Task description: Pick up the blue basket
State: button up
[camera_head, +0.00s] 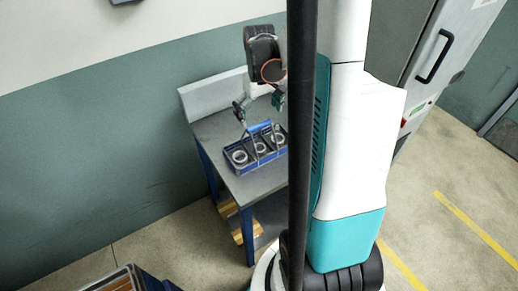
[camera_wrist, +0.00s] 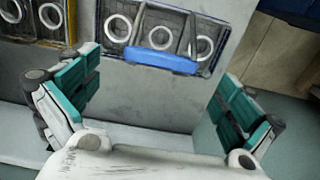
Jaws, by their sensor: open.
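The blue basket (camera_head: 240,165) stands on the grey table (camera_head: 268,186) in the head view. It holds several light rings in dark compartments and has a raised blue handle. In the wrist view the basket (camera_wrist: 222,62) is at the top, and its blue handle (camera_wrist: 160,62) lies across the upper middle. My gripper (camera_wrist: 158,95) is open, with one teal-padded finger on each side of the picture and the handle showing between and beyond them. In the head view my gripper (camera_head: 258,105) is above and behind the basket, apart from its body. Nothing is between the fingers.
Another container with light rings (camera_wrist: 45,18) shows at the upper left of the wrist view. A green and white wall (camera_head: 90,150) stands behind the table. A grey machine with a black handle (camera_head: 434,56) is at the right. A crate (camera_head: 125,280) sits at the bottom left.

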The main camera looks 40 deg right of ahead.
aim_at(259, 125)
jog(key=shift+s+a+f+b, duration=0.1)
jog(key=shift+f+b, duration=0.8)
jog(key=shift+f, duration=1.9)
jog(key=c, duration=1.8)
